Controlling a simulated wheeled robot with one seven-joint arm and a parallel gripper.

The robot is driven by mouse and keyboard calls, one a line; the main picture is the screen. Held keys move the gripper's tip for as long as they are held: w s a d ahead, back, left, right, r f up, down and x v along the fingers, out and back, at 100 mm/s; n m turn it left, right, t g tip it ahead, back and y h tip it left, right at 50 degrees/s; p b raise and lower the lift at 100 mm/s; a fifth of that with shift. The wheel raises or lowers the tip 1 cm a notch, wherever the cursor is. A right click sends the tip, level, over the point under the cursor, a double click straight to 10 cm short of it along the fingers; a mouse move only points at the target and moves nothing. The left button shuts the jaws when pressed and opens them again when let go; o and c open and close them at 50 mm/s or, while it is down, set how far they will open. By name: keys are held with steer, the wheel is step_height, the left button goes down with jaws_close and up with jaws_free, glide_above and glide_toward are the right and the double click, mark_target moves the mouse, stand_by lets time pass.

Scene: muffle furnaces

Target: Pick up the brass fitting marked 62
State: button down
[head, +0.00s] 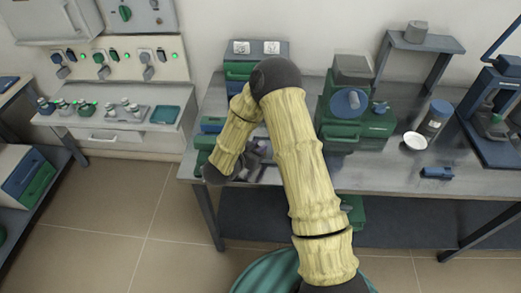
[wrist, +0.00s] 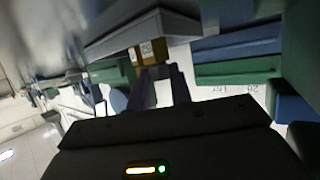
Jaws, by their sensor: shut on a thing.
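A brass fitting (wrist: 157,70) shows at the upper middle of the wrist view. It is a small brownish-gold block with pale label patches; I cannot read the number on it. My gripper (wrist: 160,76) is shut on the fitting, which sits at the tips of the two dark fingers. In the head view my arm bends down to the left side of the workbench, and the fitting cannot be made out there. Whether the fitting touches anything below it is unclear.
The grey workbench (head: 400,172) carries a green machine (head: 358,125), a white dish (head: 415,141), a blue-grey canister (head: 436,119) and a small dark blue part (head: 436,173). A green drawer unit (head: 241,68) stands behind my arm. A panel shelf (head: 100,139) stands at the left.

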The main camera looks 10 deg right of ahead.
step_height(320, 180, up, 10)
stand_by(0.6)
stand_by(0.4)
